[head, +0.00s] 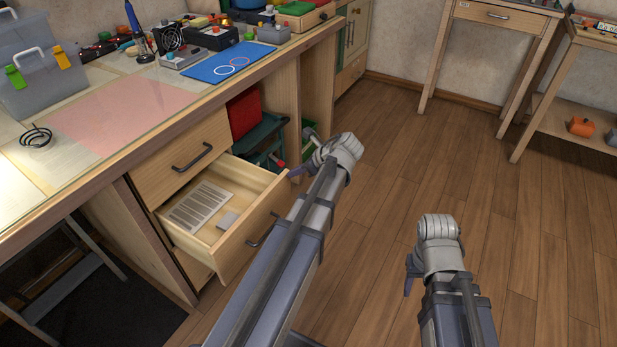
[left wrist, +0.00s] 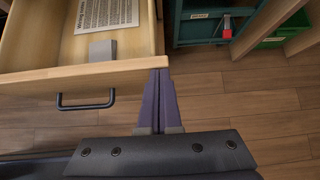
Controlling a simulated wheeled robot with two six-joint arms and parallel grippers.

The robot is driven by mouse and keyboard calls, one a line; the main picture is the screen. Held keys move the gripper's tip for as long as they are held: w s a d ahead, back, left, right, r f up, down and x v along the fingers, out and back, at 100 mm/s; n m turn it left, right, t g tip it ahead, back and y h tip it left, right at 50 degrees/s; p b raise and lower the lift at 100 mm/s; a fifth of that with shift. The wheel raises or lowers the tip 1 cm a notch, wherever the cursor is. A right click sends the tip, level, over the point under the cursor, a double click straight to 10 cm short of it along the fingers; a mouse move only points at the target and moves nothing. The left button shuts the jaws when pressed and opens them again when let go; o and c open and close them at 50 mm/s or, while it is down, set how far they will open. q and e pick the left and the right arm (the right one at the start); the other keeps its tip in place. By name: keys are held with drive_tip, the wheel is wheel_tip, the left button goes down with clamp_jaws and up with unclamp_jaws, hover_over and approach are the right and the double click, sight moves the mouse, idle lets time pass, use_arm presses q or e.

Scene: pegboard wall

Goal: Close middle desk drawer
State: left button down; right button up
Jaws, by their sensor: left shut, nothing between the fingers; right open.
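The middle desk drawer (head: 240,243) is pulled out, below a shut top drawer (head: 186,160). It holds a printed sheet (head: 202,207) and a small grey block (head: 228,220). Its dark handle (left wrist: 85,103) shows in the left wrist view. My left gripper (head: 297,172) is shut and empty. Its fingertips (left wrist: 160,76) are at the right end of the drawer's front edge; I cannot tell whether they touch it. My right gripper (head: 410,273) is open, low over the floor to the right of the drawer, its fingers partly hidden by its wrist.
The desk top (head: 120,105) carries a blue mat (head: 222,66), a toolbox (head: 38,75) and tools. A teal crate (head: 262,140) and a red box (head: 244,112) stand under the desk, beside the drawer. The wood floor (head: 400,150) to the right is clear.

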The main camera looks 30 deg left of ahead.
use_arm(q)
drive_tip(key=a, duration=0.7)
drive_tip(key=w+a, duration=0.1)
drive_tip(key=a, duration=0.7)
drive_tip(key=w+a, duration=0.1)
drive_tip(key=a, duration=0.6)
drive_tip(key=shift+a, duration=0.4)
drive_tip(key=shift+a+r, duration=0.1)
drive_tip(key=s+d+r+p, duration=0.1)
drive_tip(key=d+r+p, duration=0.6)
drive_tip(key=d, duration=0.4)
drive_tip(key=shift+d, duration=0.4)
drive_tip(key=shift+f, duration=0.1)
